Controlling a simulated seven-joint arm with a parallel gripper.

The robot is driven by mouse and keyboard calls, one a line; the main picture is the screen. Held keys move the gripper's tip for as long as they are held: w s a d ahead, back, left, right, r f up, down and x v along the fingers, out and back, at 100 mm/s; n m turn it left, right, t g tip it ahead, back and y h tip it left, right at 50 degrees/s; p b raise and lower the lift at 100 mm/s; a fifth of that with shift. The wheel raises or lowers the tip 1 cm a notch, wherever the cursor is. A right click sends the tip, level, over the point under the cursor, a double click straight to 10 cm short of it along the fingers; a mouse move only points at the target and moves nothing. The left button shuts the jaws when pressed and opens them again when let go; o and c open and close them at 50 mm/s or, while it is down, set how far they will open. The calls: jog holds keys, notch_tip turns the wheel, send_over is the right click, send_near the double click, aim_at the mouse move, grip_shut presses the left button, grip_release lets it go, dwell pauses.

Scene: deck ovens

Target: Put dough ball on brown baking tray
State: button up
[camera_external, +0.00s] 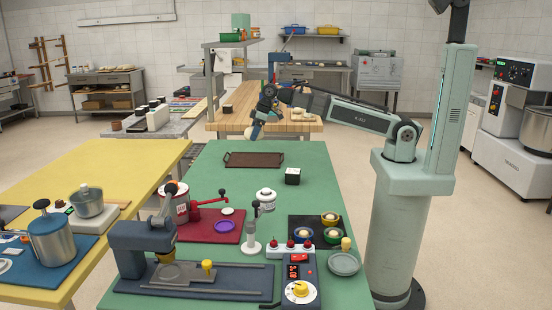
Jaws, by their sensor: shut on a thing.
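The brown baking tray (253,160) is a dark brown rectangular tray with a handle at each end. It lies flat and looks empty at the far end of the green table. My gripper (253,135) hangs above and behind the tray, apart from it. It is shut on a small pale thing, which I take to be the dough ball (258,116). The gripper is small in this view, so the ball's outline and the fingers' hold on it are not clear.
The green table (215,162) is clear around the tray. A press (145,245), a red mat (210,228) and several bowls crowd the front. A wooden table (290,126) stands behind.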

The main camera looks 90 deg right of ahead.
aim_at(251, 160)
jog(key=shift+w+m+h, duration=0.1)
jog(key=shift+m+h, duration=0.3)
jog(key=shift+m, duration=0.7)
jog(key=shift+f, duration=4.95)
jog(key=shift+f, duration=0.1)
jog(key=o, duration=1.1)
jog(key=shift+v, duration=6.15)
jog(key=shift+w, duration=0.15)
